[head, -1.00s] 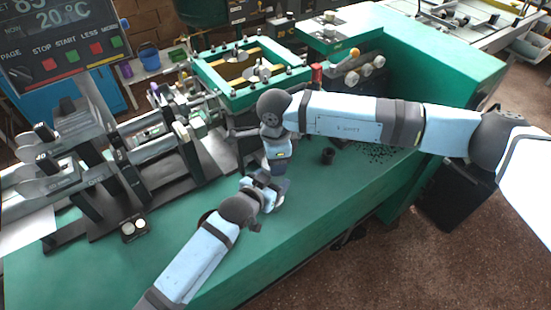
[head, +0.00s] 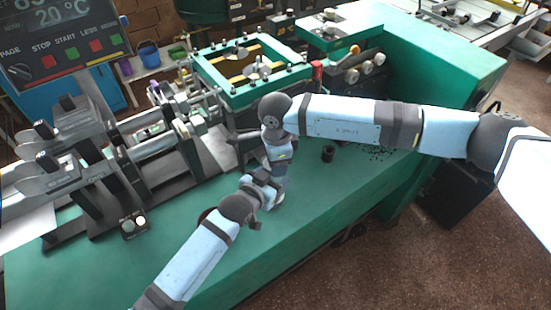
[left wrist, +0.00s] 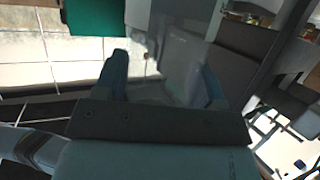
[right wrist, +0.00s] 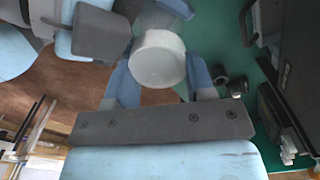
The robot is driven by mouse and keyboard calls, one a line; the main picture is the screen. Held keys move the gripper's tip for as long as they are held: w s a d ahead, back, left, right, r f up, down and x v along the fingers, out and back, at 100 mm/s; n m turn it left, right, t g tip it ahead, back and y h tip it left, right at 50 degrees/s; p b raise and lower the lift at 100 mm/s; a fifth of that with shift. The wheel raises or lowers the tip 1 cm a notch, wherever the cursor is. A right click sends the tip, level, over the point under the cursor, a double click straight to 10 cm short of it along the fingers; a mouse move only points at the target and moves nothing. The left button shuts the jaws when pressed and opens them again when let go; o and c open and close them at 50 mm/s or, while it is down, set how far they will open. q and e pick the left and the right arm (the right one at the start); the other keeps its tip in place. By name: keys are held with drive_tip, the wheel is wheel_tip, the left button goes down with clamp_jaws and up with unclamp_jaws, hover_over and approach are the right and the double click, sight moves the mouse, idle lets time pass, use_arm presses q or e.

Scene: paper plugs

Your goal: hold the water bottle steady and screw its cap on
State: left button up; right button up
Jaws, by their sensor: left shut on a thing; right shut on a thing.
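A pale, see-through water bottle (head: 279,199) stands at the front middle of the green bench, mostly hidden by my grippers. My left gripper (head: 271,188) comes in from the lower left and is shut on the bottle. In the left wrist view the bottle (left wrist: 182,66) is a grey, blurred shape between the fingers. My right gripper (head: 279,168) is above the left one, pointing down, close over the bottle. In the right wrist view its fingers are on either side of a round white cap (right wrist: 158,60). Whether the cap touches the bottle's neck is hidden.
A small black cup-like thing (head: 328,154) stands on the bench right of my grippers, near scattered dark bits (head: 376,153). A green-framed machine (head: 250,73) is behind, and metal rollers (head: 150,150) are at left. The bench front (head: 315,200) is clear.

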use_arm(q)
drive_tip(key=shift+w+d+r, duration=0.1)
drive_tip(key=shift+d+r, duration=0.05)
drive_tip(key=shift+r, duration=0.2)
use_arm(e)
drive_tip(key=shift+s+a+f, duration=0.1)
drive_tip(key=shift+s+a, duration=0.1)
drive_tip(key=shift+s, duration=0.1)
drive_tip(key=shift+c, duration=0.2)
use_arm(q)
clamp_jaws()
use_arm(e)
drive_tip(key=o, duration=0.7)
drive_tip(key=shift+r, duration=0.2)
drive_tip(key=shift+o, duration=1.1)
drive_tip(key=shift+s+a+r, duration=0.1)
use_arm(q)
drive_tip(key=shift+f, duration=0.1)
use_arm(e)
drive_tip(key=shift+a, duration=0.1)
use_arm(q)
drive_tip(key=shift+f, duration=0.2)
use_arm(e)
drive_tip(key=shift+r, duration=2.4)
